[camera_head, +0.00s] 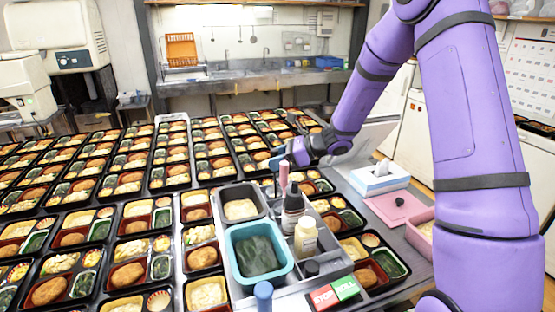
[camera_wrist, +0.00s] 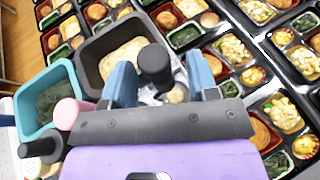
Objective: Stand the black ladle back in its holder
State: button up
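My gripper (camera_head: 281,157) hangs over the far side of the grey caddy, behind the dark food tub. In the wrist view its two blue fingers (camera_wrist: 161,84) are apart. A black handle with a rounded end, which looks like the black ladle (camera_wrist: 155,66), shows between them, with a gap visible on the right. The ladle's bowl is hidden. A clear or pale part shows below the handle; I cannot tell whether it is the holder. A pink handle (camera_head: 284,173) stands upright beside my gripper and shows in the wrist view too (camera_wrist: 68,112).
The caddy (camera_head: 337,270) holds a teal tub (camera_head: 233,236) of dark greens, a dark tub (camera_head: 224,192) of pale food, a black bottle (camera_head: 292,212) and a cream bottle (camera_head: 306,238). Filled bento trays (camera_head: 130,211) crowd the table. A tissue box (camera_head: 378,178) is at the right.

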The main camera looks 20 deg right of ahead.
jog(key=v, duration=1)
jog(key=shift+s+d+r, duration=0.2)
jog(key=shift+d, duration=0.1)
jog(key=shift+r, duration=0.1)
jog(key=s+a+r+n+g+h, duration=0.2)
jog(key=s+a+r+n, duration=0.1)
jog(key=s+r+n, duration=0.3)
jog(key=s+a+r+n+g+h, duration=0.25)
jog(key=s+r+n, duration=0.2)
jog(key=s, duration=0.45)
jog(key=s+d+r+n+t+h, duration=0.1)
jog(key=s+r+n+t+h, duration=0.1)
jog(key=s+n+h, duration=0.2)
jog(key=s+d+r+n+t+h, duration=0.1)
jog(key=s+r+n+t+h, duration=0.1)
jog(key=s+n, duration=0.6)
jog(key=s+h, duration=0.1)
jog(key=s, duration=0.4)
jog(key=shift+d+r+h, duration=0.35)
jog(key=shift+r, duration=0.05)
